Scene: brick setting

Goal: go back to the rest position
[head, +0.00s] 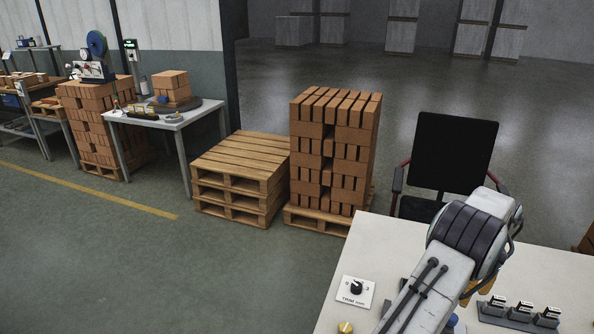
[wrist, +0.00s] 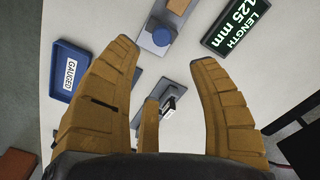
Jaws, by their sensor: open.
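My gripper (wrist: 165,95) shows in the wrist view with its yellow-orange fingers spread apart. It is open, and nothing is between the fingers. It hangs above a pale table top (wrist: 185,70). In the head view my arm reaches over the white table (head: 375,245) at the lower right. There the fingers are mostly hidden behind the arm; only a bit of yellow shows beside it.
On the table are a knob panel (head: 355,291), a brass knob (head: 345,327) and a row of black holders (head: 520,312). The wrist view shows a blue tray (wrist: 66,88) and a length display (wrist: 235,27). A black chair (head: 452,152), stacked bricks (head: 333,150) and pallets (head: 240,170) stand beyond.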

